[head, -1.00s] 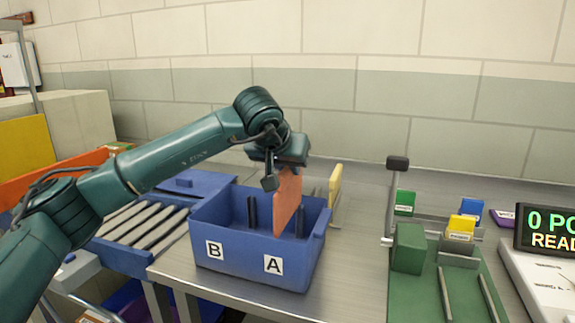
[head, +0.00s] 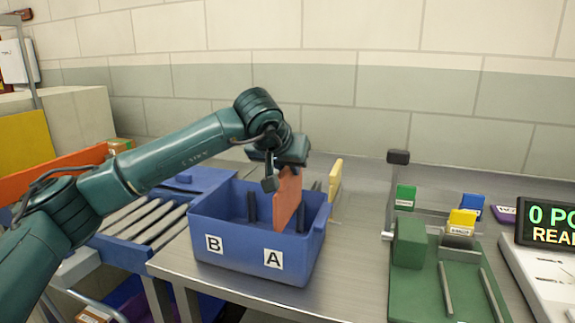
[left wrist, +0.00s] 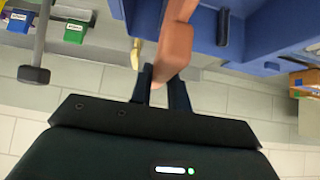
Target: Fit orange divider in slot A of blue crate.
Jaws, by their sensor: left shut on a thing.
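The blue crate (head: 240,250) stands on the metal table, with a label B (head: 213,244) on the left of its front and a label A (head: 273,259) on the right. Dark upright guides show inside it. The orange divider (head: 288,200) is upright over the A side, its lower part inside the crate. Its bottom edge is hidden by the front wall, so I cannot tell if it sits in the slot. My left gripper (head: 283,172) is shut on the divider's top edge; the divider also shows in the left wrist view (left wrist: 173,52). My right gripper is not in view.
A yellow panel (head: 335,180) stands behind the crate's right side. A roller conveyor (head: 150,222) lies to the left. A green fixture (head: 450,285) with blocks and small cards is at right, beside a display (head: 548,227). Bare table (head: 355,250) lies between crate and fixture.

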